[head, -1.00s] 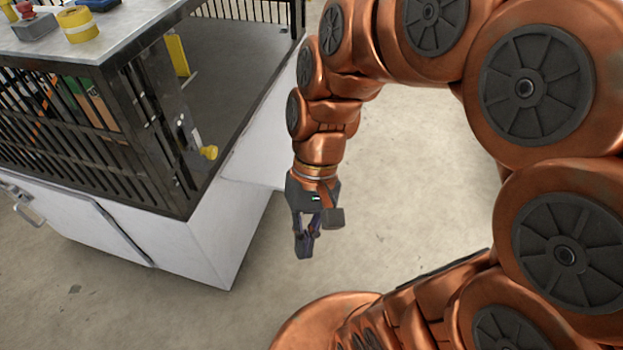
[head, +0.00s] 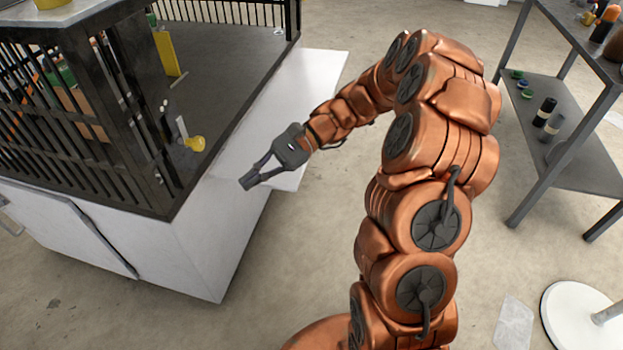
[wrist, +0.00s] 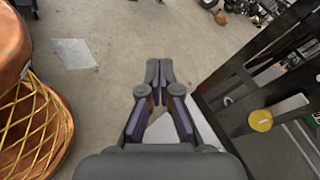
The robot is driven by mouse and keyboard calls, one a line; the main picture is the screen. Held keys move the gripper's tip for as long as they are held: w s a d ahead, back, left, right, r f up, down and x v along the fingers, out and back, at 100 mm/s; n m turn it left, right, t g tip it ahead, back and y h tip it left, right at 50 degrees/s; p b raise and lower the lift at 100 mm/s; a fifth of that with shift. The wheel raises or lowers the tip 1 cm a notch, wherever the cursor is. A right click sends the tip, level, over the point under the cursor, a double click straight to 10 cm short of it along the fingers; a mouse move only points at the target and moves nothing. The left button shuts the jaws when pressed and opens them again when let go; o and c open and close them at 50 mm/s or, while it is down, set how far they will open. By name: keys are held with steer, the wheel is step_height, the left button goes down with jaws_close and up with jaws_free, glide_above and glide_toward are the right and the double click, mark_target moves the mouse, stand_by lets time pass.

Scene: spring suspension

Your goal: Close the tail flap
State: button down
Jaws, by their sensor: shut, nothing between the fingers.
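The tail flap (head: 312,88) is a pale panel that sticks out, lowered, from the open end of the caged cart. My gripper (head: 246,183) is shut and empty. In the head view it overlaps the flap's near part and points left toward the cart's white side. In the wrist view my gripper (wrist: 159,72) points out over the floor, with part of the pale flap (wrist: 204,128) beneath and beside the fingers. I cannot tell whether it touches the flap. My wrist and forearm hide part of the flap in the head view.
A grey shelf table (head: 570,130) with bottles stands right. A round white base (head: 580,320) sits at lower right.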

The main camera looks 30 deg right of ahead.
steer(key=w+d+f+m+t+y+b, duration=0.2)
steer(key=w+d+f+m+t+b, duration=0.15)
steer(key=w+d+f, duration=0.25)
steer(key=m+t+y+b, duration=0.1)
steer(key=m+t+b, duration=0.1)
steer(key=m+t, duration=0.2)
glide_above(301, 177)
steer(key=s+a, duration=0.4)
step_height(301, 177, down, 7)
steer(key=d+f+m+t+b, duration=0.1)
steer(key=d+f, duration=0.1)
steer(key=w+d+f+m+t, duration=0.1)
steer(key=d+f+t, duration=0.1)
steer(key=d+f, duration=0.1)
steer(key=w+d+f+m+t+b, duration=0.1)
steer(key=d+f+m, duration=0.1)
steer(key=d+f, duration=0.1)
steer(key=shift+f+t+b, duration=0.15)
steer(key=shift+t+b, duration=0.1)
steer(key=shift+b, duration=0.05)
steer(key=s+d+f+m+t+h+b, duration=0.1)
steer(key=d+f+m+t+h+b, duration=0.2)
steer(key=d+f, duration=0.6)
steer(key=w+a+r+m+t+b, duration=0.1)
steer(key=w+a+r, duration=0.5)
steer(key=a, duration=0.1)
steer(key=shift+w+a+r, duration=0.15)
steer(key=shift+a+r, duration=0.05)
steer(key=shift+a, duration=0.2)
steer(key=shift+r, duration=0.1)
